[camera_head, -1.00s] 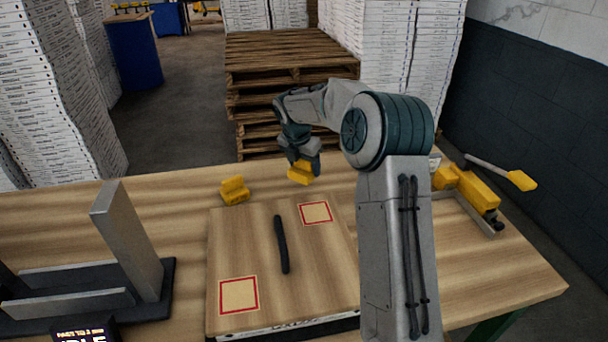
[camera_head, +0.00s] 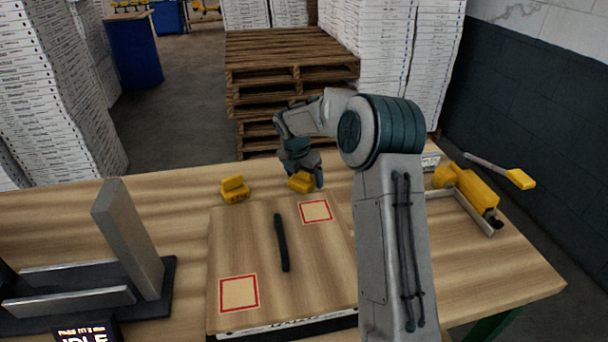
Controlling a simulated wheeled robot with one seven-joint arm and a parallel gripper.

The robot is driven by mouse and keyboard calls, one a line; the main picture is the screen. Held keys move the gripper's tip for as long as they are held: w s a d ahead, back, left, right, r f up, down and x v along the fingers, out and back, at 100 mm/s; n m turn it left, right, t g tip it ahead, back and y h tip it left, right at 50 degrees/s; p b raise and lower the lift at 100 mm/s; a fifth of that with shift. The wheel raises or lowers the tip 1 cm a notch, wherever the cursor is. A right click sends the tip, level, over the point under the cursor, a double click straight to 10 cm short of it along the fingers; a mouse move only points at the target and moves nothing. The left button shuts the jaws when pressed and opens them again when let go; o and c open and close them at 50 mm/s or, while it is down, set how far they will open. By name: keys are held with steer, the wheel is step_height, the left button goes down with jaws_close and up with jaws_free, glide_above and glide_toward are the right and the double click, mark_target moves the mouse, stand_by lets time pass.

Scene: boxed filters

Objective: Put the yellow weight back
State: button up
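A small yellow weight (camera_head: 300,183) is at the far edge of the wooden board, directly below my gripper (camera_head: 303,174). The gripper points down at it from behind, and a dark finger shows at the weight's right side. The weight hides part of the fingers, so I cannot tell whether they grip it. I also cannot tell whether it touches the table. A second yellow weight (camera_head: 234,190) stands on the table just left, by the board's far left corner.
The board (camera_head: 245,240) has two red-outlined squares, both empty, and a black handle (camera_head: 281,243). A grey metal fixture (camera_head: 125,235) stands left, with a display reading IDLE in front. A yellow tool with a lever (camera_head: 468,190) is at right. Wooden pallets (camera_head: 280,85) stand behind the table.

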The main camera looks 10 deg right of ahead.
mark_target(297, 184)
steer(key=shift+r, duration=0.55)
steer(key=v, duration=1.1)
steer(key=s+r+m, duration=0.3)
steer(key=s+m, duration=0.3)
steer(key=s, duration=0.3)
steer(key=s+f+m, duration=0.1)
steer(key=s+m, duration=0.6)
steer(key=s, duration=0.2)
steer(key=s+d+f+m+y, duration=0.1)
steer(key=s+m, duration=0.6)
steer(key=s, duration=0.2)
steer(key=s+f+m+y, duration=0.1)
steer(key=s+f+m, duration=0.1)
steer(key=s+m, duration=0.5)
steer(key=shift+s+d+t, duration=0.15)
steer(key=shift+s+t, duration=0.25)
steer(key=shift+s, duration=0.95)
